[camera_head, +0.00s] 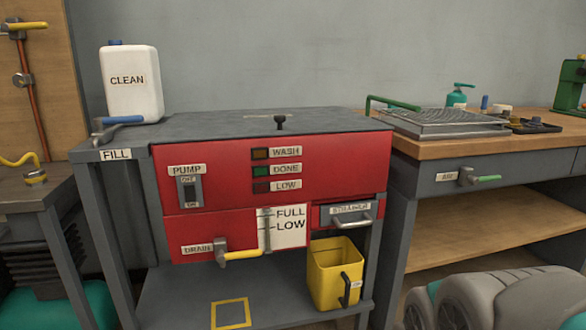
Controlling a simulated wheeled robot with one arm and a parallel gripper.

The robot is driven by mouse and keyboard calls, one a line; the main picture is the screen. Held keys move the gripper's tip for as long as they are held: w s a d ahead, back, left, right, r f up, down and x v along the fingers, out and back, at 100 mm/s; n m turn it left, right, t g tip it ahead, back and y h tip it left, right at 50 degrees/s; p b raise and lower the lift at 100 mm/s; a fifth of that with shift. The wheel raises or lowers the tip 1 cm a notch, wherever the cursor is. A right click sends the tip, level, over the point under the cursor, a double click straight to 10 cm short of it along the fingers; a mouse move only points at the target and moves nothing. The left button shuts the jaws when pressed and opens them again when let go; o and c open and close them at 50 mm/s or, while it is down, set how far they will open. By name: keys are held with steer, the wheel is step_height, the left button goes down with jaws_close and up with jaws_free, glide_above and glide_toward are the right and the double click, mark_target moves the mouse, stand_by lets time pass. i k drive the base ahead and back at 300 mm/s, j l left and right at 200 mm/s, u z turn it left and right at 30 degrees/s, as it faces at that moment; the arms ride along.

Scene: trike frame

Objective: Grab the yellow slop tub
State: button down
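The yellow slop tub (325,275) stands upright on the lower shelf of the washer stand, at its right side under the strainer drawer. It is open at the top, and a dark handle (346,289) is on its front right side. Its inside shows only in part, and I see nothing in it. My gripper is not clearly in view.
A yellow square outline (230,313) marks the lower shelf (185,295) left of the tub. The drain valve with its yellow lever (240,255) sticks out above. The strainer drawer (348,214) hangs over the tub. A grey rounded object (500,300) stands at lower right.

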mark_target(336, 278)
steer(key=i+j+z, duration=0.1)
steer(key=j+z, duration=0.25)
steer(key=i+j+z, duration=0.1)
steer(key=j+z, duration=0.25)
